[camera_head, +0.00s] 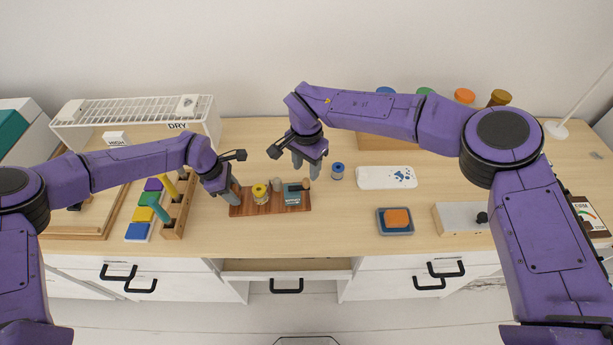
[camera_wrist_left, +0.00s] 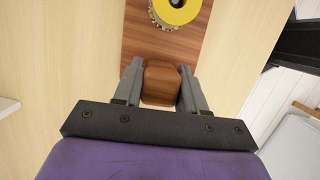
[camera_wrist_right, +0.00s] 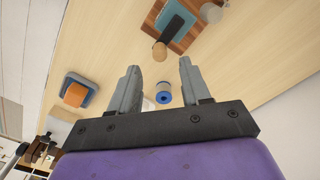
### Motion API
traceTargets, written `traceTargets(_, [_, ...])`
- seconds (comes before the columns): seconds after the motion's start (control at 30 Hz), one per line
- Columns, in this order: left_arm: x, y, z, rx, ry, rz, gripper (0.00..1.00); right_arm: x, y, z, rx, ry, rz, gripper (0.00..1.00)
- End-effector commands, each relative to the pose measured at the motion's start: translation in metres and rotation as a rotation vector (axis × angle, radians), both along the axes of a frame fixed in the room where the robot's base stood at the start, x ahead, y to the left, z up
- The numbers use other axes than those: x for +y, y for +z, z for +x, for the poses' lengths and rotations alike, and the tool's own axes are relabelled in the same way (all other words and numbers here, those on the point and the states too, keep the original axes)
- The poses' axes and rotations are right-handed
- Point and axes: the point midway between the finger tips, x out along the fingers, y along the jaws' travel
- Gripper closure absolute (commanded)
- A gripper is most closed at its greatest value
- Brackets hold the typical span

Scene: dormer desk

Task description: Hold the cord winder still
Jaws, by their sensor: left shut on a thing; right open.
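The cord winder is a reddish-brown wooden board (camera_head: 245,209) with a yellow spool (camera_head: 260,192), a grey post and a teal block (camera_head: 292,197) on it. A round wooden knob (camera_head: 306,184) sits at its right end. My left gripper (camera_head: 234,196) is at the board's left end. In the left wrist view, its fingers (camera_wrist_left: 160,82) are shut on a brown wooden block (camera_wrist_left: 160,90) there. My right gripper (camera_head: 308,170) is open and empty above and behind the right end. In the right wrist view, the knob (camera_wrist_right: 159,51) lies beyond its fingers (camera_wrist_right: 158,80).
A blue-ended spool (camera_head: 337,172) stands just right of my right gripper. A white tray with blue marks (camera_head: 370,178) and an orange sponge on a dish (camera_head: 397,217) are further right. A wooden rack (camera_head: 174,228) stands left. The desk between winder and dish is clear.

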Motion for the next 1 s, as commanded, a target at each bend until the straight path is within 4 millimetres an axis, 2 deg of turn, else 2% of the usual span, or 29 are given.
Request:
traceTargets(0.03, [0.000, 0.000, 0.000, 0.000, 0.000, -0.001, 1.00, 0.000, 0.014, 0.001, -0.003, 0.000, 0.001, 0.53])
traceTargets(0.1, [0.000, 0.000, 0.000, 0.000, 0.000, -0.001, 1.00, 0.000, 0.031, 0.001, -0.002, -0.002, 0.001, 0.53])
traceTargets(0.3, [0.000, 0.000, 0.000, 0.000, 0.000, -0.001, 1.00, -0.001, 0.059, 0.000, 0.000, -0.002, 0.000, 0.53])
traceTargets(1.0, [-0.001, 0.001, 0.000, -0.001, 0.000, -0.001, 1.00, 0.000, 0.062, 0.000, 0.001, -0.001, 0.000, 0.53])
